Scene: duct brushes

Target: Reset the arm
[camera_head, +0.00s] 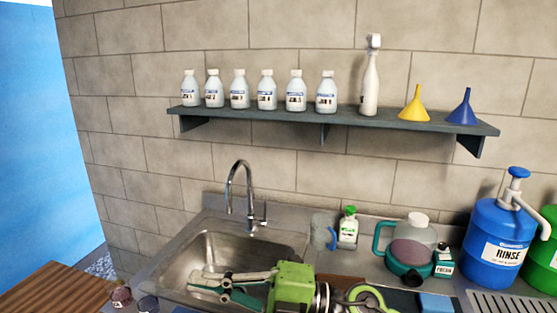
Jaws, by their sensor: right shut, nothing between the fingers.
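My right gripper (205,281) is in the lower middle of the head view, with its green body to the right and its fingers pointing left. The fingers are shut and hold nothing. They show over the steel sink (200,247), in front of its basin; the height above it is hard to tell. My left gripper does not show.
A tall faucet (243,190) stands behind the basin. A wall shelf (350,119) holds several white bottles and two funnels. A green-capped bottle (348,228), a teal-handled jug (408,242) and a blue RINSE pump container (495,245) stand to the right. A wooden surface (55,290) is lower left.

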